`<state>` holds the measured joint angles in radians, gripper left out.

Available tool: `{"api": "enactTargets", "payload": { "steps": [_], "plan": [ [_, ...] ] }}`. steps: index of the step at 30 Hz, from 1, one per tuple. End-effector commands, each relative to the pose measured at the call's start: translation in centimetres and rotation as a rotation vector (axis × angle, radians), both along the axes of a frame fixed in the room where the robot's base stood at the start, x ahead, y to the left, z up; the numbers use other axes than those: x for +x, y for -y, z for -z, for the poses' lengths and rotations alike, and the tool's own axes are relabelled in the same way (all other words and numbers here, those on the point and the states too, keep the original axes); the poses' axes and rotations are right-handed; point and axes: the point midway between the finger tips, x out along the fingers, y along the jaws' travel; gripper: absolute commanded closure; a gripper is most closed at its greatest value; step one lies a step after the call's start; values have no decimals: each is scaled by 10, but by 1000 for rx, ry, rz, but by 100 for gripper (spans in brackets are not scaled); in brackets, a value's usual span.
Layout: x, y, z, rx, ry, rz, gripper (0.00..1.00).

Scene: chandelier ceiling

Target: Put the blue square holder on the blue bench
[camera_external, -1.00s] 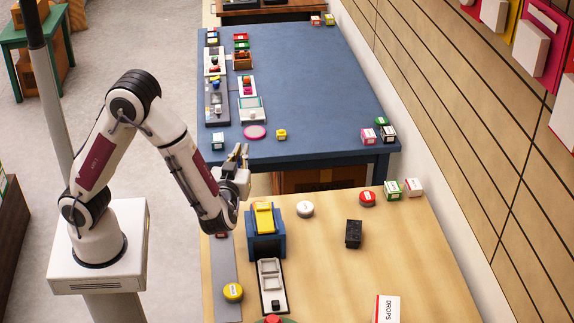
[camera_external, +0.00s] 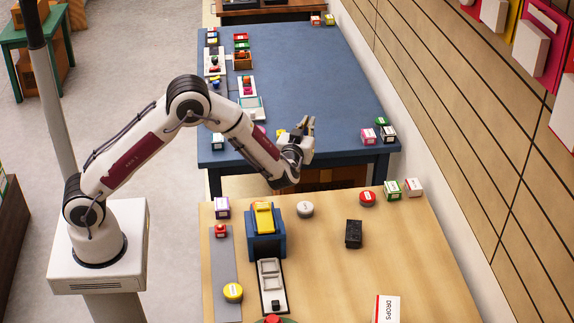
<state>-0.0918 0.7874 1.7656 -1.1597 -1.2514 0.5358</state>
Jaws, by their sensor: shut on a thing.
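My gripper (camera_external: 304,126) is over the front edge of the blue bench (camera_external: 325,75), its fingers pointing up and away in the picture. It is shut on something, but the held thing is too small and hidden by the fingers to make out. A blue square block-like holder (camera_external: 265,246) stands on the wooden table, with a yellow piece (camera_external: 263,218) on top. My gripper is well apart from it, above and to the right in the picture. I cannot tell whether this is the task's holder.
Trays and small boxes line the bench's left side. A pink box (camera_external: 368,136) and a dark box (camera_external: 388,134) sit at its right corner. A yellow box (camera_external: 281,133) is partly hidden by my gripper. The bench's middle is clear. The wooden table (camera_external: 400,250) holds several small items.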

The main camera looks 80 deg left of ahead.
Motion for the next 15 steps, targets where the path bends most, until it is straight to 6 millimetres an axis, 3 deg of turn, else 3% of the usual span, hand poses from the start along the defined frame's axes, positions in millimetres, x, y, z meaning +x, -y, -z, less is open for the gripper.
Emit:
{"api": "enactTargets", "payload": {
  "steps": [6, 15],
  "plan": [
    [29, -56, 24, 0, 0, 47, 100],
    [56, -133, 54, 0, 0, 119, 100]
  ]
}}
